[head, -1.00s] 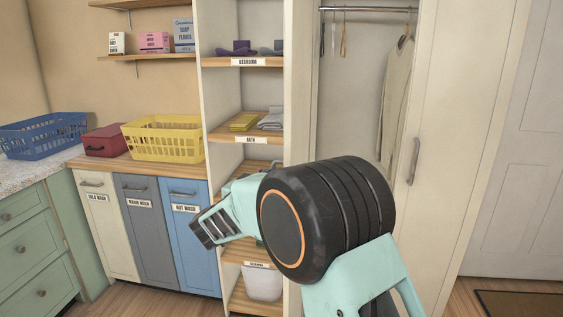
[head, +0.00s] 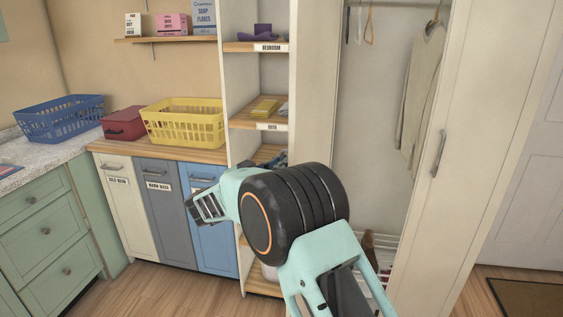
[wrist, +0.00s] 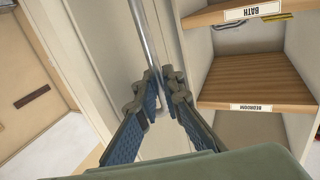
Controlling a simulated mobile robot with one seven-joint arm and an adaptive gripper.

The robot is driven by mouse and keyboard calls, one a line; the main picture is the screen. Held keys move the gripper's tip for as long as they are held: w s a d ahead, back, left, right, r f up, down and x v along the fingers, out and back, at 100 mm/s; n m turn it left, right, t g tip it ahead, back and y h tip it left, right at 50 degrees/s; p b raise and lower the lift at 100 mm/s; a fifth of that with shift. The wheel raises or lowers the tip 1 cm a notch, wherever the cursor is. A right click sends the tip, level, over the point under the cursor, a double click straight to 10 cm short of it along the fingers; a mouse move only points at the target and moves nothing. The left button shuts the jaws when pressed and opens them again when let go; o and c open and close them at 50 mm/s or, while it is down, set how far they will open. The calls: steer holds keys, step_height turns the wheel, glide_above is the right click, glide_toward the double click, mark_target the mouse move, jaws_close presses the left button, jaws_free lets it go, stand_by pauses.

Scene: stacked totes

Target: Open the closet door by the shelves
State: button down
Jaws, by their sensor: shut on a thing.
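The closet door by the shelves is a pale panel (head: 315,80) between the shelves and the closet opening in the head view; it stands open, with the closet interior showing beside it. In the wrist view, a long metal bar handle (wrist: 146,30) runs down between my fingers. My gripper (wrist: 157,85) is shut on this handle, a finger on each side. In the head view my arm hides the fingers and the handle.
Open shelves (head: 259,125) stand close beside the door. Clothes (head: 420,90) hang inside the closet. A second pale panel with a handle (head: 438,153) stands at the right. A counter with baskets (head: 184,123) is at the left. Bare floor shows in front of the cabinets.

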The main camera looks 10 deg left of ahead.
steer(key=shift+w+d+r, duration=0.1)
steer(key=shift+r, duration=0.1)
steer(key=c, duration=2.3)
jaws_free()
steer(key=shift+c, duration=0.2)
steer(key=shift+f, duration=0.1)
steer(key=v, duration=1.2)
